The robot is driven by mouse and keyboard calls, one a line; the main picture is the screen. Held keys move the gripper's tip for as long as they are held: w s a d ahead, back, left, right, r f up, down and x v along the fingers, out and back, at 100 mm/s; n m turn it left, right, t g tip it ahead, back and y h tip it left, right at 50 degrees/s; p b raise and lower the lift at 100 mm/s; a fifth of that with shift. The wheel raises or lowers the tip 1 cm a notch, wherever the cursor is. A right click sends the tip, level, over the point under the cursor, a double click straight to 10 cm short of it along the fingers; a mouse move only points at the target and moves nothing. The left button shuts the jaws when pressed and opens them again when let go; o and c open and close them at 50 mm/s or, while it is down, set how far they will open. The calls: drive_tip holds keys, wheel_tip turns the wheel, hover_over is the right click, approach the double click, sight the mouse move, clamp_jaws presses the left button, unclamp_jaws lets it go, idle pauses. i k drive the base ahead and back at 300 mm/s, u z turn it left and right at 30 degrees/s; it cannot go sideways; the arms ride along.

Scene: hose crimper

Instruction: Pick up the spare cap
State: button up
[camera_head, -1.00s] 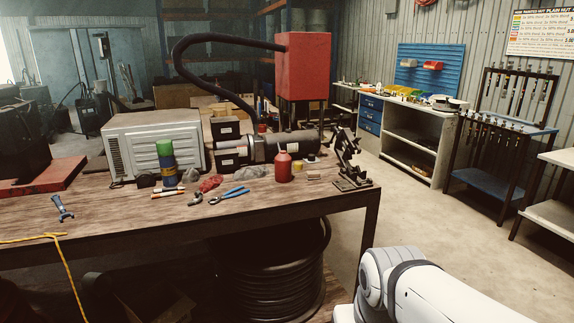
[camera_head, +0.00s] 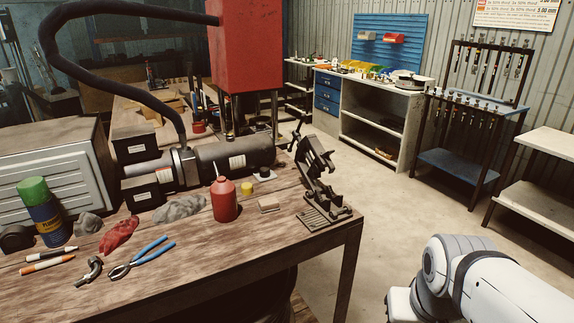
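A small yellow cap-like piece (camera_head: 247,188) stands on the wooden workbench (camera_head: 200,262), just right of the red bottle (camera_head: 224,200). A small dark round piece (camera_head: 265,173) lies behind it, near the black cylinder of the machine. I cannot tell which of these is the spare cap. A white link of my arm (camera_head: 490,285) shows at the lower right, off the bench. My gripper is out of view.
A black clamp stand (camera_head: 318,185) stands at the bench's right corner. Blue pliers (camera_head: 140,258), a metal elbow (camera_head: 90,271), rags (camera_head: 120,234), markers (camera_head: 48,260) and a spray can (camera_head: 44,215) lie or stand at the left. Open floor lies right of the bench.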

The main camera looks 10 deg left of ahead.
sight(246, 188)
drive_tip(key=u, duration=0.2)
drive_tip(key=i, duration=1.15)
drive_tip(key=u, duration=0.6)
drive_tip(key=k, duration=0.95)
drive_tip(key=u, duration=0.15)
drive_tip(key=i, duration=0.95)
drive_tip(key=z, duration=0.1)
